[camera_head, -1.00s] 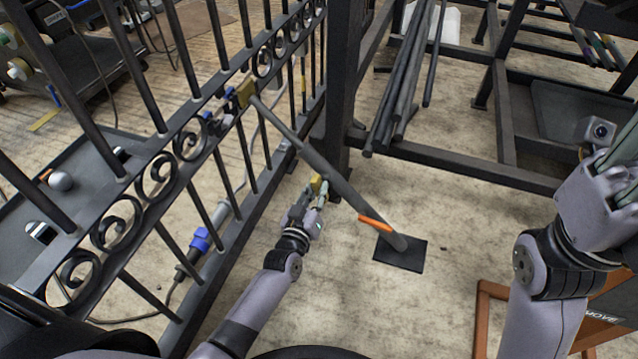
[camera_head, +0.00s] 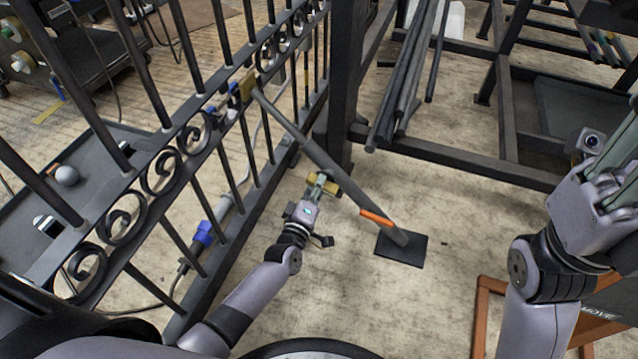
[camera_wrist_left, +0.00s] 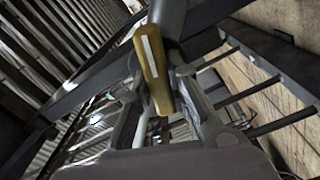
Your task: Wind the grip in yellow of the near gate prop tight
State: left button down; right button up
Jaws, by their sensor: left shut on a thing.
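The near gate prop (camera_head: 300,138) is a grey pole that slants from a yellow bracket (camera_head: 247,86) on the gate down to a dark floor plate (camera_head: 402,249). It has an orange band low down. Its yellow grip (camera_head: 331,188) sticks out at the pole's middle. My left gripper (camera_head: 322,182) is shut on this grip, beside the pole.
The black scrollwork gate (camera_head: 165,172) stands close on the left of my left arm. A dark frame rack (camera_head: 505,110) with long bars (camera_head: 408,75) stands behind the prop. An orange-brown frame (camera_head: 482,315) stands at the lower right. The floor around the floor plate is clear.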

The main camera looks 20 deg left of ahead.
pick_arm(q)
jog(key=shift+a+n, duration=0.1)
jog(key=shift+n, duration=0.6)
jog(key=c, duration=1.5)
grip_release()
jog(key=shift+s, duration=0.1)
jog(key=s, duration=1.1)
jog(key=shift+s+a, duration=0.15)
jog(key=shift+s, duration=0.25)
